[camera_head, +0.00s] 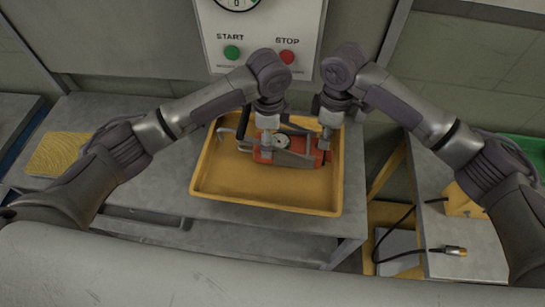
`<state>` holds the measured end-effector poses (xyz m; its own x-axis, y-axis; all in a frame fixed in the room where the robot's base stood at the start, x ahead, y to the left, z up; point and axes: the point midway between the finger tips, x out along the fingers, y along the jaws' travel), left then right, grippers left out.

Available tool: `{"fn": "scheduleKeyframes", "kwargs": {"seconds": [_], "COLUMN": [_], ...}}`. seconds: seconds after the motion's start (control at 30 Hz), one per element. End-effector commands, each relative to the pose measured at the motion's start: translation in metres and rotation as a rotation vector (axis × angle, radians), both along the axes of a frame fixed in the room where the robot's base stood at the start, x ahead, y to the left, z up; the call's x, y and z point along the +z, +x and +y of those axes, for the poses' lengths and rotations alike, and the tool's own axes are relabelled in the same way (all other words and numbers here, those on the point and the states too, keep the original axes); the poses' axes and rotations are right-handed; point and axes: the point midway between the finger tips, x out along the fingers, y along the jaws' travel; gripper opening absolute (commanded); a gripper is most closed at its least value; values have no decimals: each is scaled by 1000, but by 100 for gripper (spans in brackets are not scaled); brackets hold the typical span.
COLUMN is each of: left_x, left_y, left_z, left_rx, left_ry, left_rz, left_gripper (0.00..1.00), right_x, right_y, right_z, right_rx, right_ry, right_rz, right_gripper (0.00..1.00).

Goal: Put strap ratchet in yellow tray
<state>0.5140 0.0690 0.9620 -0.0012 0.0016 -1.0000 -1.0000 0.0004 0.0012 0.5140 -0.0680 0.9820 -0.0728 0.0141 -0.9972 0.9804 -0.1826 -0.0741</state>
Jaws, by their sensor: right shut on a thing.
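The yellow tray (215,180) lies on the grey bench in the middle. An orange-red piece with grey metal parts, which looks like the strap ratchet (262,155), shows within the tray's outline, toward its back right. I cannot tell whether it rests on the tray floor or hangs just above it. My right gripper (324,148) points down and is shut on the right end of this piece. My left gripper (267,140) points down over its left part; its fingers are too small and overlapped to tell open from shut.
A panel with a green START button (232,52) and red STOP button (287,57) stands behind. A black cable (405,235) hangs right.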

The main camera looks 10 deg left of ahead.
Motion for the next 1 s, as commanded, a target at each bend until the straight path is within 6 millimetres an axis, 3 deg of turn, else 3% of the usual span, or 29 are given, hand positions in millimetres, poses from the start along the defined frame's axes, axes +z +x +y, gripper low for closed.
{"fn": "scheduleKeyframes", "kwargs": {"seconds": [0.17,0.2,0.33,0.67,0.83,1.0], "left_x": [-16,-12,-11,-8,15,52], "left_y": [-1,-1,-1,0,1,1], "left_z": [-2,-1,-1,0,-1,-1], "left_rx": [-4,-4,-3,-1,-1,-2], "left_ry": [-3,-3,-2,-1,-2,-3], "left_rz": [1,2,1,-1,-4,-5], "left_gripper": [21,98,100,100,100,100], "right_x": [-15,-10,-10,-11,-11,-11], "right_y": [1,1,1,0,0,0], "right_z": [2,1,1,0,0,0], "right_rx": [1,1,0,0,0,0], "right_ry": [5,5,4,1,0,0], "right_rz": [-5,-4,-3,0,0,0], "right_gripper": [0,17,35,35,35,35]}}
